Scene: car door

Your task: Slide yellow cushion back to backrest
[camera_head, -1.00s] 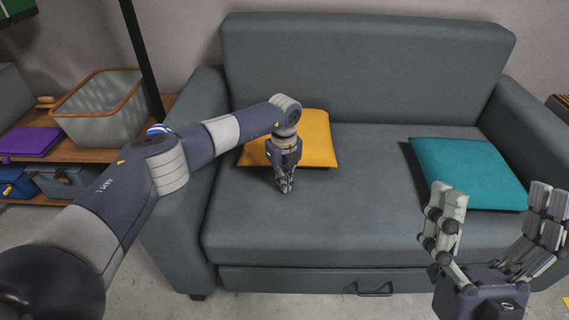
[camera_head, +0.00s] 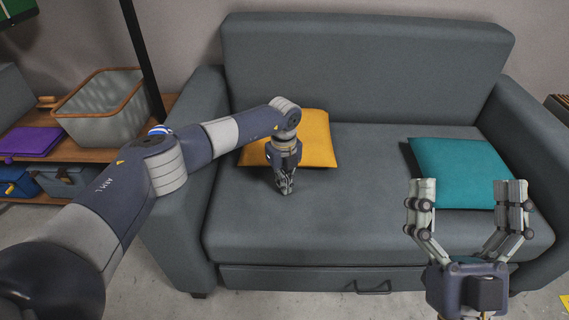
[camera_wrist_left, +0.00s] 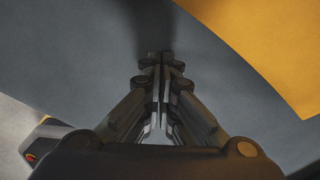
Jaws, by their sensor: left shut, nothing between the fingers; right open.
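The yellow cushion (camera_head: 318,140) lies flat on the left part of the grey sofa seat (camera_head: 300,220), its far edge near the backrest (camera_head: 365,70). My left arm crosses over it and hides part of it. My left gripper (camera_head: 285,188) is shut and empty, pointing down just in front of the cushion's near edge. In the left wrist view the shut fingers (camera_wrist_left: 160,65) are over grey fabric, with the yellow cushion (camera_wrist_left: 275,45) apart at upper right. My right gripper (camera_head: 468,190) is open and empty, in front of the teal cushion.
A teal cushion (camera_head: 465,172) lies on the right of the seat. The sofa's armrests (camera_head: 185,190) bound both sides. A wooden shelf with a grey basket (camera_head: 100,108) and a purple item (camera_head: 30,141) stands at left. The middle of the seat is clear.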

